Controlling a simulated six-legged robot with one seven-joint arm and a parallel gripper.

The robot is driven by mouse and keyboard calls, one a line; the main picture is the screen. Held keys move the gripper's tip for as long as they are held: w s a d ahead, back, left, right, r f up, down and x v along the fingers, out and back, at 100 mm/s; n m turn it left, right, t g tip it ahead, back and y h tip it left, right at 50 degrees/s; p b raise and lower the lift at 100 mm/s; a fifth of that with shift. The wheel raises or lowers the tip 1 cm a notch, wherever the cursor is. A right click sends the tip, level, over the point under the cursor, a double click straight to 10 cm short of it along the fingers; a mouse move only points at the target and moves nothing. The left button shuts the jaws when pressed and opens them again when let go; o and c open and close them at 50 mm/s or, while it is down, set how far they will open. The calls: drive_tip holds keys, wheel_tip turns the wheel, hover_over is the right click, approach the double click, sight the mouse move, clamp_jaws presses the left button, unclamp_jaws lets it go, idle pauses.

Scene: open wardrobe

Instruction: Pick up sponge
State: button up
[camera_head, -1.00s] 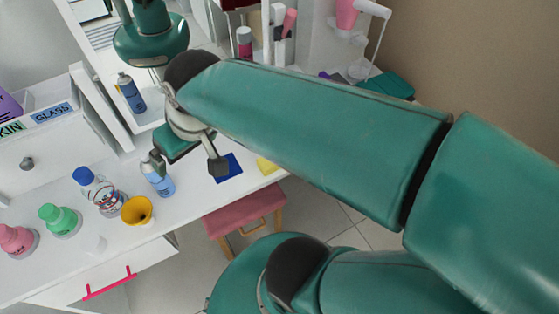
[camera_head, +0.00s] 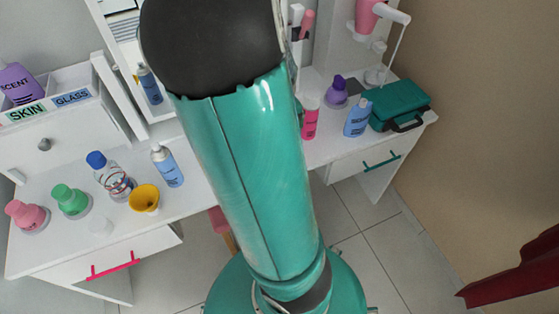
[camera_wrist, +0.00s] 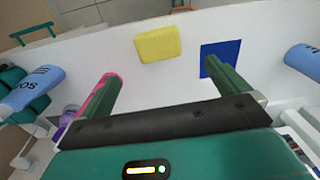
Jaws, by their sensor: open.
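The yellow sponge (camera_wrist: 158,44) lies on the white table top (camera_wrist: 185,72) in the wrist view, a little left of the middle. My gripper (camera_wrist: 163,84) is open and empty, with its two green fingers spread wide. The sponge shows beyond the fingertips, between their lines, and apart from them. In the head view, my arm covers the middle of the table, and both the sponge and my gripper are hidden.
A blue square (camera_wrist: 220,57) lies right of the sponge, by the right finger. A pink bottle (camera_head: 310,118), blue bottle (camera_head: 357,118), purple bottle (camera_head: 336,91) and teal case (camera_head: 402,103) stand right of my arm. A yellow cup (camera_head: 144,198) and several bottles stand left.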

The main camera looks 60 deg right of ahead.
wheel_tip(320, 180, down, 7)
drive_tip(key=shift+r, duration=0.1)
drive_tip(key=shift+d+f, duration=0.15)
drive_tip(key=shift+f, duration=1.2)
drive_tip(key=shift+d+f, duration=0.1)
drive_tip(key=shift+f, duration=1.2)
drive_tip(key=c, duration=1)
drive_tip(key=shift+r, duration=0.2)
